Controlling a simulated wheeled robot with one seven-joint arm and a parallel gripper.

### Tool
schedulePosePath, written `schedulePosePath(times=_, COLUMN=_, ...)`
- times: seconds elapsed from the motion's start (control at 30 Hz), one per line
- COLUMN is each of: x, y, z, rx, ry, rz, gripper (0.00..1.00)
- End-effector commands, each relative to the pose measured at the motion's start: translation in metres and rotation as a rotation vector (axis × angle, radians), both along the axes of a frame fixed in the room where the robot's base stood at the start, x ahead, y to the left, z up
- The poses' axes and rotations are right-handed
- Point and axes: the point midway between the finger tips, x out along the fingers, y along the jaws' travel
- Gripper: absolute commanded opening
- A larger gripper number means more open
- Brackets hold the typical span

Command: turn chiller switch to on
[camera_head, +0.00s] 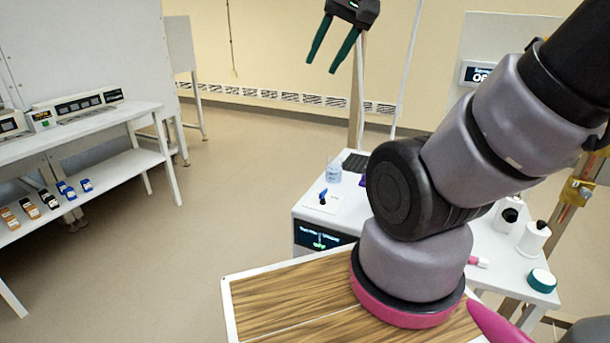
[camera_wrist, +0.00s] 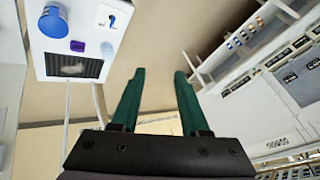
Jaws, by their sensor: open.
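A small blue lever switch (camera_head: 322,197) stands on a white plate on top of a white bench at the centre. It also shows in the wrist view (camera_wrist: 112,20), at the top. A dark display (camera_head: 322,239) is on the bench's front face; its small lettering is hard to read. I cannot tell for sure that this lever is the chiller switch. My gripper (camera_head: 321,66) is open and empty, raised well above the floor and apart from the bench. Its two green fingers also show in the wrist view (camera_wrist: 160,72), spread apart with nothing between them.
A clear bottle (camera_head: 334,172) and a dark grid panel (camera_head: 356,162) are near the lever. Open floor (camera_head: 230,190) lies left.

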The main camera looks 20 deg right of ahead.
Motion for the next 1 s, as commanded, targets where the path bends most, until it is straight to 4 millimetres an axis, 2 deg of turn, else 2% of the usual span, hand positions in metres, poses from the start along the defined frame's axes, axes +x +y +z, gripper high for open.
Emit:
schedulePosePath(times=0.27, x=0.074, y=-0.011, z=-0.062, rx=0.107, ry=0.223, rz=-0.074, gripper=0.45)
schedulePosePath(times=0.5, x=0.126, y=-0.028, z=-0.141, rx=0.108, ry=0.399, rz=-0.184, gripper=0.45)
schedulePosePath(times=0.63, x=0.146, y=-0.042, z=-0.191, rx=0.068, ry=0.482, rz=-0.252, gripper=0.45)
schedulePosePath(times=0.8, x=0.160, y=-0.062, z=-0.248, rx=-0.010, ry=0.562, rz=-0.332, gripper=0.45)
schedulePosePath(times=0.9, x=0.165, y=-0.073, z=-0.270, rx=-0.051, ry=0.586, rz=-0.365, gripper=0.45)
schedulePosePath(times=1.0, x=0.167, y=-0.080, z=-0.283, rx=-0.079, ry=0.599, rz=-0.384, gripper=0.45)
